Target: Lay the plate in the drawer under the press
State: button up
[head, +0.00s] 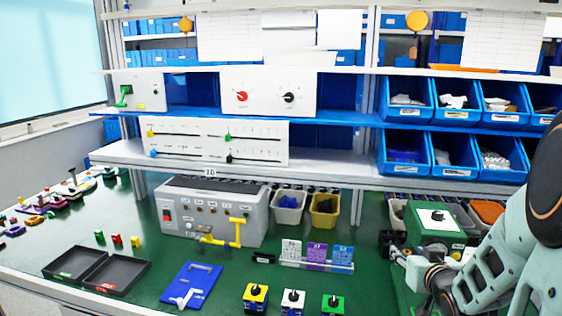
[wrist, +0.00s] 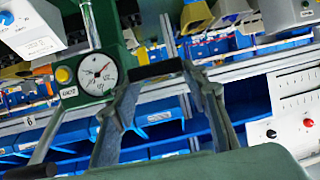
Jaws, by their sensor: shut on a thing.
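The green press (head: 435,222), with a white face and black knob on top, stands at the right. In the wrist view a tilted green housing (wrist: 97,50) with a round gauge and yellow button shows close up; it appears to be part of the press. My gripper (head: 440,285) is low in front of the press. In the wrist view my gripper (wrist: 165,85) is shut on a dark flat bar (wrist: 157,70) between its fingertips. I cannot tell whether this bar is the plate or a handle. The drawer is not clearly visible.
A grey control box (head: 215,210) with yellow levers stands mid-bench. A black two-part tray (head: 95,272), a blue board (head: 190,287), a card holder (head: 315,264) and several small knob boxes (head: 293,300) lie in front. Blue bins (head: 455,145) fill the right shelves.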

jog(key=w+a+r+p, duration=0.1)
jog(key=w+a+r, duration=0.1)
jog(key=a, duration=0.5)
jog(key=w+a+r+n+y+p, duration=0.1)
jog(key=a+r+p, duration=0.1)
jog(key=a+r, duration=0.2)
jog(key=w+a+r+p, duration=0.1)
jog(key=w+a+r, duration=0.1)
jog(key=a, duration=0.8)
jog(key=shift+w+r+n+y+p, duration=0.3)
jog(key=shift+w+r+y+p, duration=0.05)
jog(key=shift+r+y, duration=0.05)
